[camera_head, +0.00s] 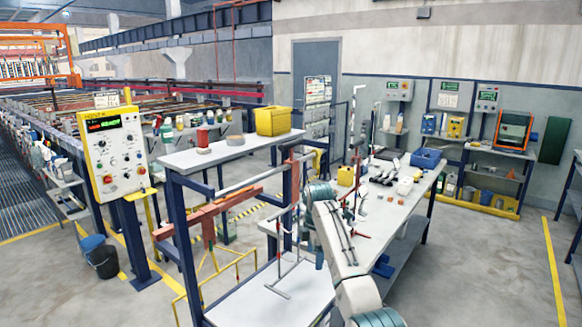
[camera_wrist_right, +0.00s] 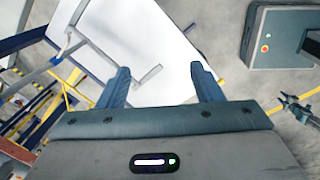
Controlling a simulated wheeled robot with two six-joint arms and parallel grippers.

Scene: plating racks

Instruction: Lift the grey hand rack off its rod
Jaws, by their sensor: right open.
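The grey hand rack (camera_head: 281,268) shows in the head view as a thin grey upright frame with short crossbars, below the right end of a pale rod (camera_head: 250,180). Its top is hard to make out against the post and my arm. My right gripper (camera_wrist_right: 162,78) is open in the right wrist view, with its two blue fingers apart. A thin grey bar with a bent end (camera_wrist_right: 149,78), seemingly part of the rack, shows between the fingers; I cannot tell whether they touch it. My left gripper is not in view.
Red-brown racks (camera_head: 207,218) hang left of the grey one. A yellow bin (camera_head: 272,121) stands on the shelf above. A pale lower shelf (camera_head: 250,305) lies beneath. A cluttered bench (camera_head: 385,215) stands behind my right arm. Open floor lies to the right.

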